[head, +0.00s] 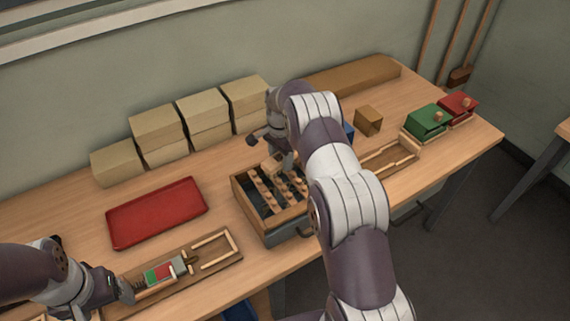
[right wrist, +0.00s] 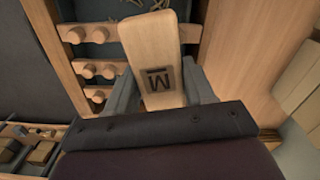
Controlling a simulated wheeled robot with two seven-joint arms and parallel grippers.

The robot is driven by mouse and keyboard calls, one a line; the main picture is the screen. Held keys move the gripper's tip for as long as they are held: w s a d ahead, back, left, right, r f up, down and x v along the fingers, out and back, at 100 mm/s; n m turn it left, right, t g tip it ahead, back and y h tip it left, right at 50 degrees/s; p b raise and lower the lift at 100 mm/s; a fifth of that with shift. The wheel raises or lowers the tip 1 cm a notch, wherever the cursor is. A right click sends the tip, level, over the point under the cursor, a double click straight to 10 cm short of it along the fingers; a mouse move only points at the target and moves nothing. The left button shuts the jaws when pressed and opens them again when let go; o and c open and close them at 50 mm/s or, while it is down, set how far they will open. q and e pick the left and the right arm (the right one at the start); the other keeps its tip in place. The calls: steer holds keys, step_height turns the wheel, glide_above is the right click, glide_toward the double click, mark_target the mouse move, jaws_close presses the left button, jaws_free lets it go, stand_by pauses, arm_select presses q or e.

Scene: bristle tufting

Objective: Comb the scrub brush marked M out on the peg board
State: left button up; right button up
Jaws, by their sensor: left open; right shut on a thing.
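In the head view the brush (head: 270,164) is partly hidden by my arm and sits over the back of the peg board (head: 241,205). Rows of round pegs (right wrist: 98,70) show close beside and under the brush; whether bristles touch them is hidden. Pale loose bits lie in the dark box beneath. My left gripper (head: 122,291) is open, at the front left by a wooden fixture.
The wooden fixture (head: 232,250) holds a green, red and grey piece (head: 160,273). A red tray (head: 157,212) lies behind it, empty. Several tan boxes (head: 158,130) line the wall. Green (head: 425,121) and red (head: 457,106) boxes stand at the far right.

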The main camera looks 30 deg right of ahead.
steer(key=shift+r+p, duration=2.8)
steer(key=shift+r, duration=0.4)
steer(key=shift+f, duration=0.1)
